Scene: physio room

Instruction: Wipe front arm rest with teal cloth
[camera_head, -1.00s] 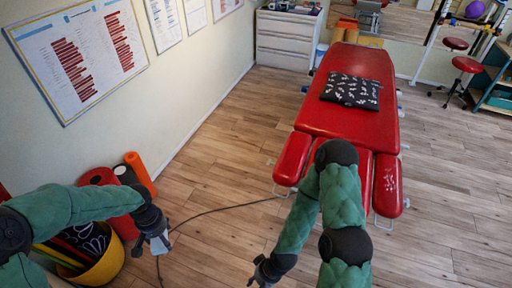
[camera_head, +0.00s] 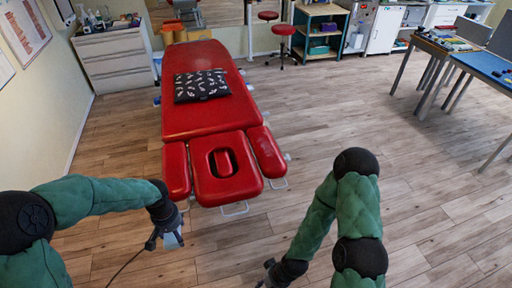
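The red treatment table (camera_head: 205,120) stands ahead of me, its head section (camera_head: 228,190) with an oval face hole pointing at me. A narrow red arm rest (camera_head: 176,171) flanks that section on the left, and another (camera_head: 267,152) on the right. My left gripper (camera_head: 174,241) hangs over the floor in front of the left arm rest, apart from it. My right gripper (camera_head: 266,274) is low at the bottom edge, over the floor. I cannot make out the fingers of either gripper well enough to tell open from shut. I cannot make out a teal cloth.
A dark patterned cushion (camera_head: 201,86) lies on the table. A white drawer cabinet (camera_head: 117,58) stands back left, a red stool (camera_head: 283,31) and a shelf (camera_head: 322,29) at the back. A blue-topped table (camera_head: 489,68) is at the right. Open wooden floor lies between.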

